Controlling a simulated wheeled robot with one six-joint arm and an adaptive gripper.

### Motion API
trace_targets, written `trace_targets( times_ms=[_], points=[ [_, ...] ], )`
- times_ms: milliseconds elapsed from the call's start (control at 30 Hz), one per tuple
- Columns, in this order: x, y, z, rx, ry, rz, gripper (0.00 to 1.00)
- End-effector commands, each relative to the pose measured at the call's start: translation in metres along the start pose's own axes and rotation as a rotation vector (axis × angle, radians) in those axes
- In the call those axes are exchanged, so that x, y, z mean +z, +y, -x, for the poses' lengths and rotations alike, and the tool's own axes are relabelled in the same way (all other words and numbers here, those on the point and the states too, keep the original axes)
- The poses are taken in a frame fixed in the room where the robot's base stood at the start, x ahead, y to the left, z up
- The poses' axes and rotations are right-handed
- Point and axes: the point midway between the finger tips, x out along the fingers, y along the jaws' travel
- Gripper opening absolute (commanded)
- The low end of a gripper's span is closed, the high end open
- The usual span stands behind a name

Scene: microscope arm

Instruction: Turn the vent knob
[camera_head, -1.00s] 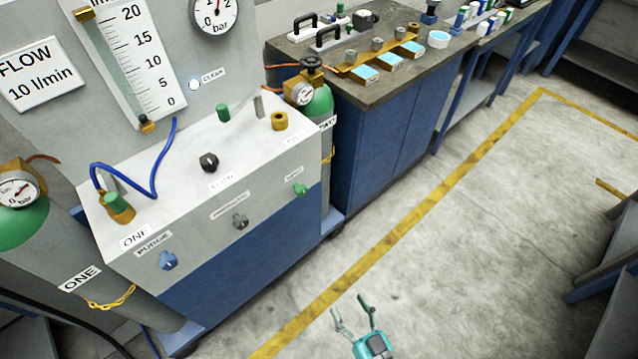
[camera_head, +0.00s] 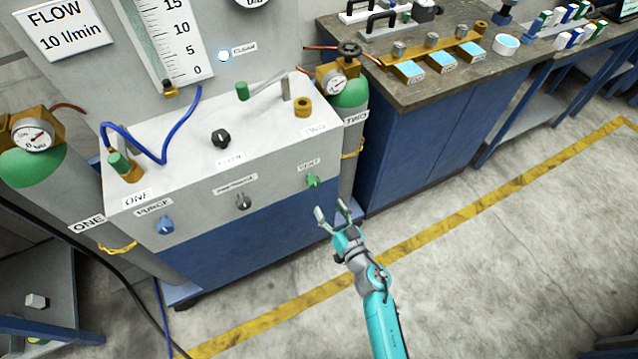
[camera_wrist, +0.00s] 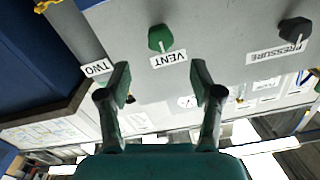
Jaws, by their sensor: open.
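The green vent knob (camera_head: 313,181) is on the front face of the grey and blue cabinet, at its right end, under a VENT label. My gripper (camera_head: 333,210) is open and empty, a little below and to the right of the knob in the head view, apart from it. In the wrist view the green vent knob (camera_wrist: 160,38) stands beyond the open fingers of my gripper (camera_wrist: 162,85), roughly centred between them. Its VENT label (camera_wrist: 169,60) appears upside down there.
The black pressure knob (camera_head: 243,202) and blue purge knob (camera_head: 165,225) sit left on the same face. A gas cylinder (camera_head: 350,120) with a gauge stands at the cabinet's right end, beside a workbench (camera_head: 420,150). The floor in front is clear.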

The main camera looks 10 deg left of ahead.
Motion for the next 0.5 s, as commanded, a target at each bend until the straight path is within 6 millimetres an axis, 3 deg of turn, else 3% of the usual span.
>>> trace_targets(
  times_ms=[300, 500],
  points=[
    [-0.002, -0.001, -0.055, -0.002, 0.003, 0.001, 0.65],
    [-0.001, 0.000, -0.081, 0.000, 0.002, 0.001, 0.65]
  ],
)
